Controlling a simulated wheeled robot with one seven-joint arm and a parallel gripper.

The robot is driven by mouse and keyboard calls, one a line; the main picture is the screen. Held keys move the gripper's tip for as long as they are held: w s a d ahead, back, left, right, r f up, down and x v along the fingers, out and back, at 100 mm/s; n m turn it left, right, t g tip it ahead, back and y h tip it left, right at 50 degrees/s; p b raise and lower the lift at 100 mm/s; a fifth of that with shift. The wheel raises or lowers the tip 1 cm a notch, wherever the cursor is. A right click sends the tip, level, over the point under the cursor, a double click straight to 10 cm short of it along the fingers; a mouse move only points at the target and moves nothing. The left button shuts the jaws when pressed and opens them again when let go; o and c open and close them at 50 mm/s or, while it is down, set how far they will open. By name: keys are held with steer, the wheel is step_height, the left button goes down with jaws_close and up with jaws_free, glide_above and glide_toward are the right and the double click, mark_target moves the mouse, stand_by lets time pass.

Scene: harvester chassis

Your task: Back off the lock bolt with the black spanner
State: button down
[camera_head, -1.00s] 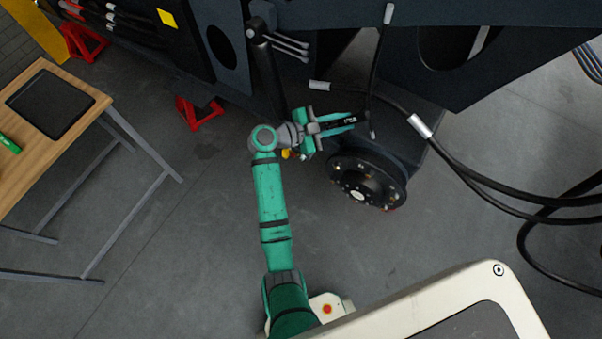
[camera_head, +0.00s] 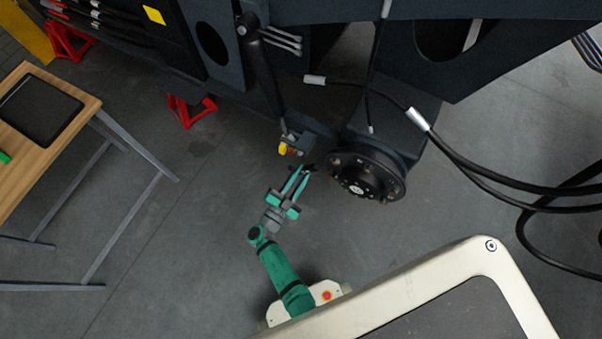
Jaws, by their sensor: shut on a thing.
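My gripper (camera_head: 301,174) is low in front of the chassis, left of the black wheel hub. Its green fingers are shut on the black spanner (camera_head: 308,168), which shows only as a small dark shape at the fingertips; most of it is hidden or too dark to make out. Just above the fingertips, a small fitting with a yellow part (camera_head: 283,148) and an orange part (camera_head: 292,151) sits at the lower end of a dark rod. The lock bolt cannot be told apart at this size. The spanner looks apart from the fitting, though depth is unclear.
The black wheel hub (camera_head: 365,178) stands close to the right of my gripper. Black hoses (camera_head: 480,178) hang at the right. A red stand (camera_head: 190,110) is under the chassis (camera_head: 330,12). A wooden table (camera_head: 82,104) stands left. The floor between is clear.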

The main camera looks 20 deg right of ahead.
steer(key=shift+r, duration=0.1)
steer(key=shift+x, duration=2.4)
steer(key=shift+w+d+f, duration=0.2)
steer(key=shift+w+d, duration=0.55)
steer(key=shift+w, duration=0.1)
steer(key=shift+w+a+r+n, duration=0.3)
steer(key=shift+w+a+n, duration=0.15)
steer(key=shift+w+n, duration=0.25)
steer(key=shift+w+a+r+n, duration=0.35)
steer(key=shift+w+a+n, duration=0.15)
steer(key=shift+n, duration=0.3)
steer(key=shift+a+t, duration=0.1)
steer(key=shift+t, duration=0.3)
steer(key=shift+w+a+r+n, duration=0.15)
steer(key=shift+w+a+n, duration=0.35)
steer(key=shift+w+n, duration=0.2)
steer(key=shift+w+a+r+n, duration=0.15)
steer(key=shift+w+a+n, duration=0.3)
steer(key=shift+w+n, duration=0.2)
